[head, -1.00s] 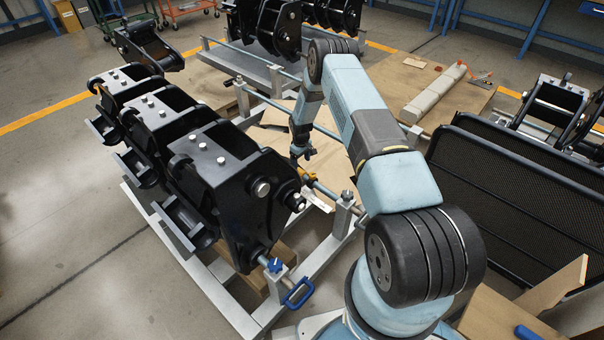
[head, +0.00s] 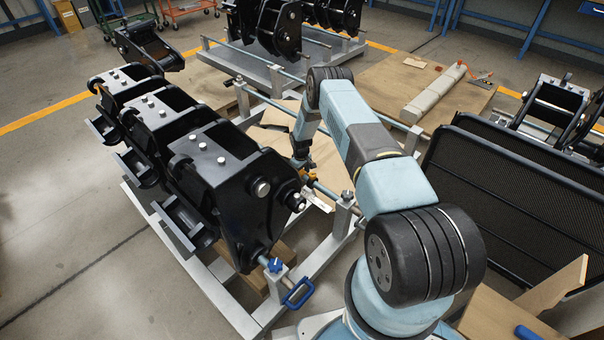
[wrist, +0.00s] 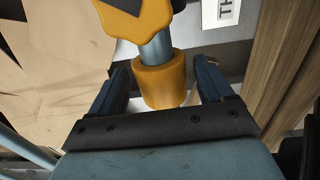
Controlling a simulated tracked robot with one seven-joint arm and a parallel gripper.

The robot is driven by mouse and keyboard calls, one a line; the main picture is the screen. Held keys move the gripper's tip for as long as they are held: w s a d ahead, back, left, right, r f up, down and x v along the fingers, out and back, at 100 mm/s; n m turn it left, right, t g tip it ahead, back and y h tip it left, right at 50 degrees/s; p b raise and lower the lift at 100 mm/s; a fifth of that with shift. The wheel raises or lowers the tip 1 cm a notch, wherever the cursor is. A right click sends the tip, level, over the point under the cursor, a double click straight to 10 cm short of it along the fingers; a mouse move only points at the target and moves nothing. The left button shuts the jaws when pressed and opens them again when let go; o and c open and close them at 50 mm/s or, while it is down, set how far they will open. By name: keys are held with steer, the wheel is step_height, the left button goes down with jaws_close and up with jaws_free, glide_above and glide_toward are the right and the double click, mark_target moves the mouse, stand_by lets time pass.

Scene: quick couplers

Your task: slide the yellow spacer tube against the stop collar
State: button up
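The yellow spacer tube (wrist: 162,84) sits around a steel bar (wrist: 157,48) in the wrist view. My gripper (wrist: 162,80) is open, with one dark finger on each side of the tube and a narrow gap showing at both sides. An orange-yellow piece with a dark patch (wrist: 138,20), which looks like the stop collar, is on the same bar further up. A short stretch of bare bar shows between it and the tube. In the head view my gripper (head: 300,160) is low at the bar, with a small bit of yellow (head: 309,178) below it; detail there is too small to tell.
Black couplers (head: 225,185) stand in a row left of my gripper on a grey metal frame (head: 325,255). An upright bar post (head: 344,215) is close on the right. Cardboard (wrist: 40,75) and a wooden beam (wrist: 285,70) flank the bar in the wrist view.

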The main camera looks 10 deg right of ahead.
mark_target(307, 176)
steer(key=c, duration=1.4)
steer(key=s+d, duration=0.2)
steer(key=shift+s+d+r, duration=0.1)
steer(key=shift+s+d, duration=0.3)
steer(key=shift+c, duration=0.2)
steer(key=shift+a, duration=0.5)
steer(key=o, duration=1.5)
steer(key=shift+s+d, duration=0.15)
steer(key=shift+d, duration=0.05)
steer(key=shift+r, duration=3.85)
